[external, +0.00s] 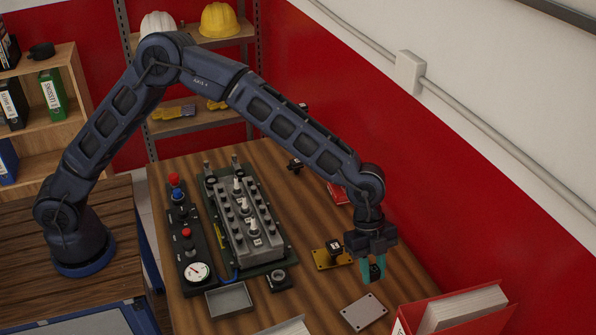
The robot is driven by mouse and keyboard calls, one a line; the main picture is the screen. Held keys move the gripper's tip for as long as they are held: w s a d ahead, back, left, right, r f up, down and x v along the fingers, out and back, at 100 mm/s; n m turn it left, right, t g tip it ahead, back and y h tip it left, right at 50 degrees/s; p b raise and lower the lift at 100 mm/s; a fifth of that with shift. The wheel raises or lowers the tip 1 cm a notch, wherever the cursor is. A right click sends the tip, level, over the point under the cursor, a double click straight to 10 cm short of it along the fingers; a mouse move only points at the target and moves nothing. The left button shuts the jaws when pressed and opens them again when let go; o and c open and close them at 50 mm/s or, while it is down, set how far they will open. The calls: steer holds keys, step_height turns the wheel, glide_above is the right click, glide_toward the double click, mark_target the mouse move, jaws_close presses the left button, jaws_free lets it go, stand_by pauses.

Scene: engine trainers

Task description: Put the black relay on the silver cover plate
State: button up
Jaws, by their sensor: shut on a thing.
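My gripper (373,272) points down over the right front part of the table, its teal fingers shut on a small black block, the black relay (376,271). The fingers partly cover the relay. The silver cover plate (363,312) lies flat on the table, below the gripper in the picture and a little to its left. The relay is held above the table, apart from the plate. The top of the plate looks bare, with small dark marks near its corners.
A yellow plate with a black part (333,250) stands just left of the gripper. A red binder (455,308) stands at the front right. A grey tray (229,300), a black socket-like part (278,279) and the engine trainer (246,220) are further left.

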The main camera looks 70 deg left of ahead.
step_height(320, 180, down, 13)
steer(key=shift+r, duration=0.1)
stand_by(0.5)
steer(key=shift+f, duration=0.2)
steer(key=o, duration=1)
